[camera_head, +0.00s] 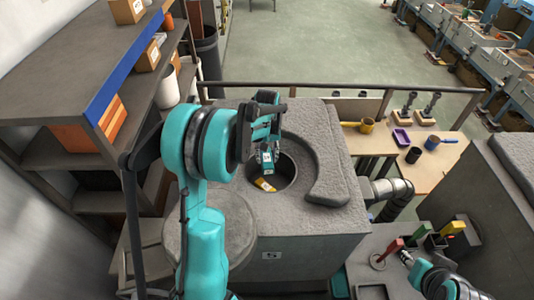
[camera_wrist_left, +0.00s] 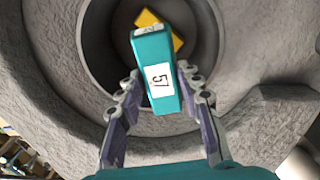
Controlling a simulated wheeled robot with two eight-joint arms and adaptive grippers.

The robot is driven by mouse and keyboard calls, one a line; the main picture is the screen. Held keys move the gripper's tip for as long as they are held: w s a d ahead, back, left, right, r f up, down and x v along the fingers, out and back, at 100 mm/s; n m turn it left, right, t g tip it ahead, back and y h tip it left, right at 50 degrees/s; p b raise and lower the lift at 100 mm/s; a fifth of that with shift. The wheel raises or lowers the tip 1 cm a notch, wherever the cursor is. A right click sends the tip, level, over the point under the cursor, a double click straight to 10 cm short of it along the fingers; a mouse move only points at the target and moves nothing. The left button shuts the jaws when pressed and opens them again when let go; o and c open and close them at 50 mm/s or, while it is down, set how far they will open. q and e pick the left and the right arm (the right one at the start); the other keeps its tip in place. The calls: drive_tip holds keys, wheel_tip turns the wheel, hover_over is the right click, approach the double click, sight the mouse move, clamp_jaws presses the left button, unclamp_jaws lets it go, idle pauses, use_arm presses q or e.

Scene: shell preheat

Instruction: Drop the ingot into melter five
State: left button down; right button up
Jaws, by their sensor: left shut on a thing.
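My left gripper (camera_head: 268,135) is shut on a teal ingot (camera_head: 267,158) and holds it over the round opening of the grey stone-like melter (camera_head: 310,220). In the left wrist view the ingot (camera_wrist_left: 155,75) carries a white label reading 57 and sits between the two fingers (camera_wrist_left: 160,95). A yellow ingot (camera_head: 265,185) lies inside the melter's opening; it also shows in the left wrist view (camera_wrist_left: 148,20), partly hidden behind the teal ingot. My right gripper (camera_head: 405,258) is low at the right.
A round grey lid (camera_head: 210,240) lies beside the opening, and a curved raised rim (camera_head: 325,175) borders its right. Red (camera_head: 390,248), green and yellow pieces stand by my right gripper. A wooden bench (camera_head: 430,165) holds cups. Shelves (camera_head: 70,60) stand at the left.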

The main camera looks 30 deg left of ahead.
use_arm(q)
drive_tip(key=shift+f, duration=0.8)
drive_tip(key=shift+f+b, duration=0.3)
drive_tip(key=shift+b, duration=0.1)
drive_tip(key=shift+s+d+f, duration=0.1)
drive_tip(key=shift+s, duration=0.05)
drive_tip(key=c, duration=0.9)
unclamp_jaws()
